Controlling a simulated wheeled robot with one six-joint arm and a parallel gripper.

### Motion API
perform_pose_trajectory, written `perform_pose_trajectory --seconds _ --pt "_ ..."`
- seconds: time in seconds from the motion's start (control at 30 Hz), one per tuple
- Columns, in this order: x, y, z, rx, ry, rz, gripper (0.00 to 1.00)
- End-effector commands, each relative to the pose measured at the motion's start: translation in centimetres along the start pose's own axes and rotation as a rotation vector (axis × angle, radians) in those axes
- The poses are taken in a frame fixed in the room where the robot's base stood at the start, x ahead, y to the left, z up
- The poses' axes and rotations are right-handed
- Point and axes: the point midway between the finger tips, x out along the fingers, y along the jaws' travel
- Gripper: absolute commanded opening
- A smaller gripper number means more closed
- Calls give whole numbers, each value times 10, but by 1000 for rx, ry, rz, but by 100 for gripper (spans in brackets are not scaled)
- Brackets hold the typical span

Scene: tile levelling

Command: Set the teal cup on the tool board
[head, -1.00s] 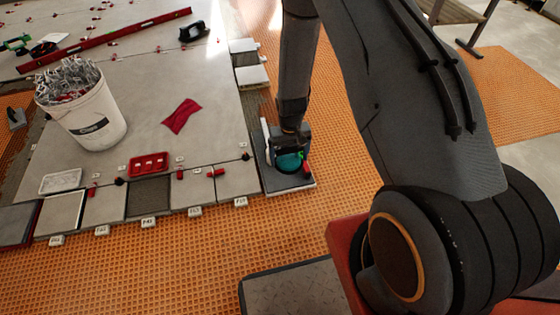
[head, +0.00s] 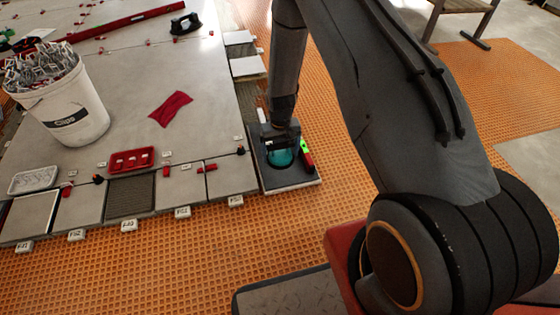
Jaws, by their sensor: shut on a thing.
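The teal cup (head: 281,159) is in the head view, low over the tool board. My gripper (head: 281,145) is shut on it from above and hides its upper part. The tool board (head: 300,184) is a dark, flat board with a pale front edge, lying beside the tiled floor's right corner. The cup's base is against a dark patch on the board; I cannot tell whether it touches. A red and green tool (head: 306,153) lies on the board just right of the cup.
A white bucket of clips (head: 75,118) stands on the pale tiles at left. A red tray (head: 131,159) and a red cloth (head: 171,108) lie nearer the board. Orange matting (head: 200,245) in front is clear. A wooden bench (head: 462,8) stands at back right.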

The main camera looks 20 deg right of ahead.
Motion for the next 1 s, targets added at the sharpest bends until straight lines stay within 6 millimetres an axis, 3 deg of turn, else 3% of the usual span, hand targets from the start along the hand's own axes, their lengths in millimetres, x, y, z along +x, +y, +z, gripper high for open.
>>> perform_pose_trajectory --seconds 0.2,0.6,1.0 --pt "41 0 0 0 -1 0 60" --pt "83 0 0 0 0 0 60" --pt "87 0 0 0 1 0 60"
